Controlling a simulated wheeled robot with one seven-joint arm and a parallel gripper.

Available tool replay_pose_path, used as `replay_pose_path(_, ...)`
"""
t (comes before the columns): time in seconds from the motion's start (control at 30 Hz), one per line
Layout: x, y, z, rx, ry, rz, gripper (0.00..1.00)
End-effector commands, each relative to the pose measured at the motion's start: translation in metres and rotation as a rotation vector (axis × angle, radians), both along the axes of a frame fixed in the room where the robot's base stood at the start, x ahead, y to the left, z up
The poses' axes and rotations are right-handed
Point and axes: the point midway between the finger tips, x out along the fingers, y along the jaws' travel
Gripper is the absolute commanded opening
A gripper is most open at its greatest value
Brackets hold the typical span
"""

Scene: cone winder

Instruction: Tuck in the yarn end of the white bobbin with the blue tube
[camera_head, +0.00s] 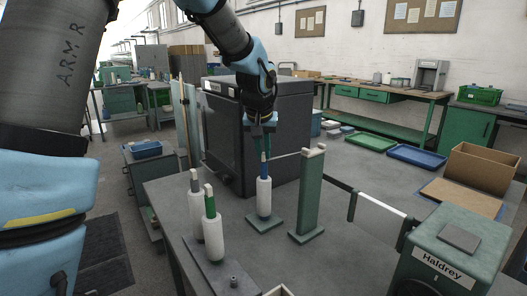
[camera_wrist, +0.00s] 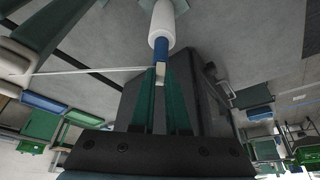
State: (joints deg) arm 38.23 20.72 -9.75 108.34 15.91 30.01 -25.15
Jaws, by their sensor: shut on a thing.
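The white bobbin with the blue tube (camera_head: 264,196) stands upright on a green base plate, its blue tube (camera_wrist: 161,48) pointing up. My gripper (camera_head: 264,155) is right above the tube, pointing down. In the wrist view, its green fingers meet at pale tips (camera_wrist: 160,72) close to the tube's end; whether they touch the tube I cannot tell. It is shut on the yarn end (camera_wrist: 95,71), a thin white strand running taut from the fingertips to the green post (camera_head: 309,195). The very end of the yarn is hidden between the tips.
Two more white bobbins, one with a green tube (camera_head: 211,228) and one with a grey tube (camera_head: 195,192), stand to the left. The Haldrey machine (camera_head: 447,252) is at the right, a dark cabinet (camera_head: 282,120) behind. A cardboard box (camera_head: 484,166) and trays lie farther back.

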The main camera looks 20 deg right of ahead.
Motion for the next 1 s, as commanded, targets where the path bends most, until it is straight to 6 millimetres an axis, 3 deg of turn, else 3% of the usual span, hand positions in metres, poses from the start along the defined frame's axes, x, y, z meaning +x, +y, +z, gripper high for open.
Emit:
replay_pose_path(0.27, 0.0, 0.0, 0.0001, 0.0, 0.0, 0.0, 0.0)
replay_pose_path(0.3, 0.0, -0.0001, 0.0001, 0.0, 0.0, 0.0, 0.16)
replay_pose_path(0.5, -0.0001, -0.0001, 0.0001, 0.0, 0.0, 0.0, 0.39)
replay_pose_path(0.6, -0.0001, -0.0001, 0.0001, 0.0, 0.0, 0.0, 0.48)
replay_pose_path(0.77, -0.0001, -0.0001, 0.0, 0.0, 0.0, 0.0, 0.48)
replay_pose_path(1.0, -0.0001, -0.0001, 0.0, 0.0, 0.0, 0.0, 0.75)
